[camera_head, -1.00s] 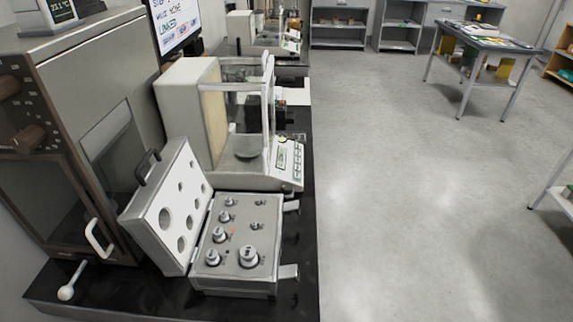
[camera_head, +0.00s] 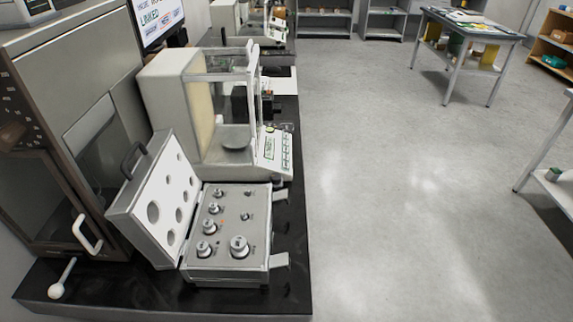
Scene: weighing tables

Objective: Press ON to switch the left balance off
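A white balance (camera_head: 178,100) with a glass draft shield stands on the black bench top. Its round weighing pan (camera_head: 236,137) is empty. Its sloped front panel (camera_head: 274,150) faces right and carries a small greenish display and several buttons; the button labels are too small to read. Another balance (camera_head: 226,18) stands farther back on the same bench. Neither of my grippers is in view.
An open case of metal weights (camera_head: 226,276) lies in front of the balance, its lid tilted left. A large oven-like cabinet (camera_head: 72,75) stands at left. Clear grey floor (camera_head: 400,200) lies right of the bench. A table (camera_head: 472,30) and shelves are farther off.

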